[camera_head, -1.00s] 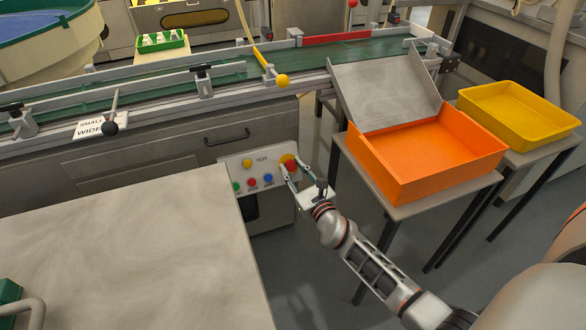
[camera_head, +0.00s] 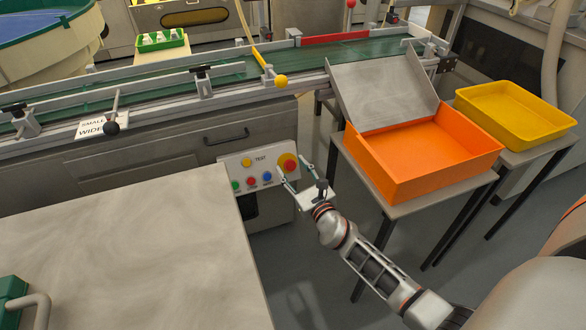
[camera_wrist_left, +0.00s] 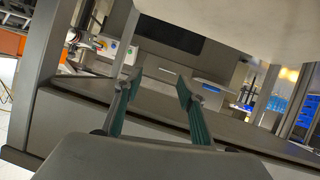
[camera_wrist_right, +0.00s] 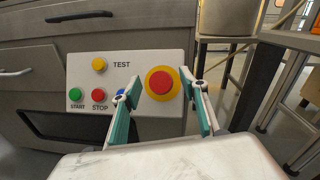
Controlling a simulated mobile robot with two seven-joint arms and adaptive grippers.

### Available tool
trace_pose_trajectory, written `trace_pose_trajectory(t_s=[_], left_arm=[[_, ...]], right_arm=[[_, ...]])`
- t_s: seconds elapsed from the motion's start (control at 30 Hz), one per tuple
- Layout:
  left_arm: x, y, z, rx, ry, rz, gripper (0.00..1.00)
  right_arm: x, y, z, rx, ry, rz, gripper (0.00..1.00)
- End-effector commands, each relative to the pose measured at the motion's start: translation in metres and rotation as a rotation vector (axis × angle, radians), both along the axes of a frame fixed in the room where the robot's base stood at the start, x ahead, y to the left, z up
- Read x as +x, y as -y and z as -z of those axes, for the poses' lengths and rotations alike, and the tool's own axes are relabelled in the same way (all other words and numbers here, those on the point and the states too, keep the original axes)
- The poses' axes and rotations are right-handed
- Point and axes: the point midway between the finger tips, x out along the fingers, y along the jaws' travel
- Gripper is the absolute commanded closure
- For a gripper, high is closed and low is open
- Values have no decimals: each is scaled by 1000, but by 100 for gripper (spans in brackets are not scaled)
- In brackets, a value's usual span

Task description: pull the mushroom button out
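The mushroom button (camera_head: 288,164) is a red cap on a yellow round base, at the right end of the white control panel (camera_head: 246,177). It shows whole in the right wrist view (camera_wrist_right: 161,83), between and beyond the fingertips. My right gripper (camera_head: 287,178) is open in front of the button, its fingers apart on either side and empty; in the right wrist view its fingertips (camera_wrist_right: 163,92) appear clear of the cap. My left gripper (camera_wrist_left: 158,88) is open and empty in the left wrist view. It is not visible in the head view.
The panel also has a yellow TEST button (camera_wrist_right: 99,65), a green START button (camera_wrist_right: 75,94), a red STOP button (camera_wrist_right: 99,95) and a blue button (camera_wrist_right: 121,94). An orange tray (camera_head: 425,155) on a stand is close right of my right arm. A pale table (camera_head: 130,250) fills the front left.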

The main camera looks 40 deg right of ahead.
Motion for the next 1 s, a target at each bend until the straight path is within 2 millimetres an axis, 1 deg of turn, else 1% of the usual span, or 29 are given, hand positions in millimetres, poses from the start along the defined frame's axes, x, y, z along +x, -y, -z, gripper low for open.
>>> trace_pose_trajectory(t_s=[0.13,0.23,0.37,0.6,0.7,0.83,1.0], left_arm=[[0,0,1,-3,-5,-9,60],[0,0,1,-3,-4,-8,60],[0,0,0,-3,-2,-8,60],[1,0,0,-3,-1,-7,60],[1,0,0,-3,-1,-7,60],[1,0,0,-4,0,-7,60],[1,0,-1,-4,0,-7,60]], right_arm=[[-3,0,0,0,0,0,56],[-12,-2,1,0,-1,0,56],[-34,-5,2,0,-2,-1,56],[-82,-12,1,-1,-2,0,56],[-98,-15,1,-1,-2,-1,56],[-112,-17,1,0,-2,-1,56],[-119,-18,0,0,0,0,56]])
